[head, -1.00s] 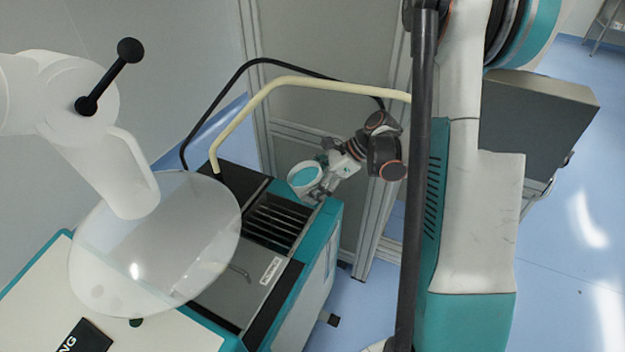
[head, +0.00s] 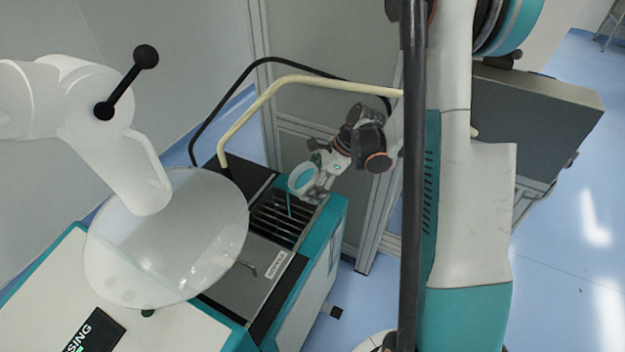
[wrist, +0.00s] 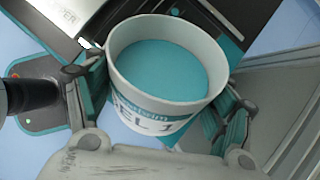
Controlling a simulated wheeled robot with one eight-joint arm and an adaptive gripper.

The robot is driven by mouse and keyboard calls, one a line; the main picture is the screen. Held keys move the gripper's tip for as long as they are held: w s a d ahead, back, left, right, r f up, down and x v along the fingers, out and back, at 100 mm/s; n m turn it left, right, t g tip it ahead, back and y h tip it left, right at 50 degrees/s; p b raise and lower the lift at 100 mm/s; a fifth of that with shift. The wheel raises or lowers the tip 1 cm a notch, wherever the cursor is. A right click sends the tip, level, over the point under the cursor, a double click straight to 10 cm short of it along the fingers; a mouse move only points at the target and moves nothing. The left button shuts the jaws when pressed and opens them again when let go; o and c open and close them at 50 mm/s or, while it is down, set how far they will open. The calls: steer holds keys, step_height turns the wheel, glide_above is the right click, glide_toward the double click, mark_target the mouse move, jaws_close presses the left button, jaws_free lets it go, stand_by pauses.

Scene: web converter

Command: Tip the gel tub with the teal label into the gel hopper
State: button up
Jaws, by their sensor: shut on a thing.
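The gel tub (head: 303,178) is white with teal gel inside. My gripper (head: 318,188) is shut on the tub from the right. In the wrist view the tub (wrist: 150,122) sits between the two fingers of my gripper (wrist: 162,105). Its teal and white label, partly legible as "GEL 1", faces my palm. The teal gel covers the tub's inside in that view.
A labelled plate (head: 278,263) lies in front of the slots. A cream curved rail (head: 290,82) and a black one arch behind the hopper. A large translucent disc (head: 165,240) with a white arm stands at left. Blue floor is open at right.

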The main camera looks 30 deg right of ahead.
steer(key=shift+a+f+g+h+p, duration=0.1)
steer(key=shift+f+g+h+p, duration=0.1)
steer(key=shift+g+h+p, duration=0.55)
steer(key=shift+f+h+p, duration=0.15)
steer(key=shift+h+p, duration=0.3)
steer(key=shift+h, duration=0.3)
steer(key=shift+w+a+r+g+h+p, duration=0.15)
steer(key=shift+r+g+h+p, duration=0.25)
steer(key=shift+h+p, duration=0.4)
steer(key=shift+w+a+r+g+h+p, duration=0.1)
steer(key=shift+r+g+h+p, duration=0.15)
steer(key=shift+r+h+p, duration=0.45)
steer(key=shift+a+f, duration=0.1)
steer(key=shift+f, duration=0.1)
steer(key=shift+w+a+r+g+h+b, duration=0.2)
steer(key=shift+a+r+g+h, duration=0.15)
steer(key=shift+h, duration=0.45)
steer(key=shift+w+a+r+g+h+b, duration=0.15)
steer(key=shift+r+g+h, duration=0.25)
steer(key=shift+h, duration=0.4)
steer(key=shift+w+a+r+g+h+b, duration=0.15)
steer(key=shift+a+g+h+b, duration=0.2)
steer(key=shift+h+b, duration=0.2)
steer(key=shift+a+r+g+h+b, duration=0.2)
steer(key=shift+g+h+b, duration=0.15)
steer(key=shift+h, duration=0.3)
